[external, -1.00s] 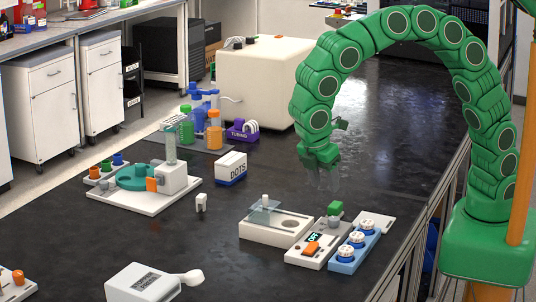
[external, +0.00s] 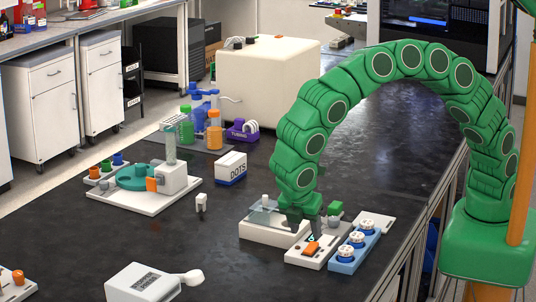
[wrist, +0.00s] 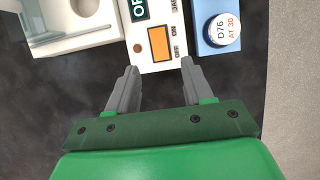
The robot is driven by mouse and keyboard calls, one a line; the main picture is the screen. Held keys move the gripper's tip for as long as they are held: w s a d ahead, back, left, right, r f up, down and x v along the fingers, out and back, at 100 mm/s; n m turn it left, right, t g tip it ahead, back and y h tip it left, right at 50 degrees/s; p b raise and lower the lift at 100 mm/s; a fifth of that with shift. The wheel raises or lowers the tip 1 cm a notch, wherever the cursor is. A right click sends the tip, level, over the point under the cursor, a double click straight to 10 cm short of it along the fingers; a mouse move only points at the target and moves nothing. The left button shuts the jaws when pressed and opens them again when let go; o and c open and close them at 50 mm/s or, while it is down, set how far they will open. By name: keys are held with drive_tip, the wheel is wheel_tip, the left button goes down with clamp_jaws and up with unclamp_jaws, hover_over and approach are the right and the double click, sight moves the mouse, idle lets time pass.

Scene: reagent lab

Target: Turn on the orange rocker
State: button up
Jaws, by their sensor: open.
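The orange rocker (external: 312,247) sits on a white panel (external: 303,258) on the black bench. In the wrist view the rocker (wrist: 160,43) lies just beyond and between my fingertips, with ON and OFF printed to its right, OFF closer to my gripper. A dark display (wrist: 138,9) at the top edge is cut off but shows letters starting "OF". I cannot tell which way the rocker is tilted. My gripper (wrist: 159,68) is open and empty, its two grey fingers pointing at the panel. In the external view my gripper (external: 304,228) hangs low over the panel's left side.
A blue rack (external: 345,262) with several white-capped vials stands right of the panel. A white tray device with a clear lid (external: 265,214) stands left of it. A green knob (external: 335,208) stands behind the rocker.

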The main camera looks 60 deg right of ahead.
sight(310, 247)
drive_tip(key=x, duration=0.6)
drive_tip(key=shift+d+f, duration=0.1)
drive_tip(key=shift+f, duration=0.15)
clamp_jaws()
drive_tip(key=shift+d+r+y, duration=0.15)
drive_tip(key=shift+d+y, duration=0.1)
drive_tip(key=shift+y, duration=0.7)
drive_tip(key=shift+d+r+y, duration=0.1)
drive_tip(key=shift+d+y, duration=0.15)
drive_tip(key=shift+y, duration=0.7)
unclamp_jaws()
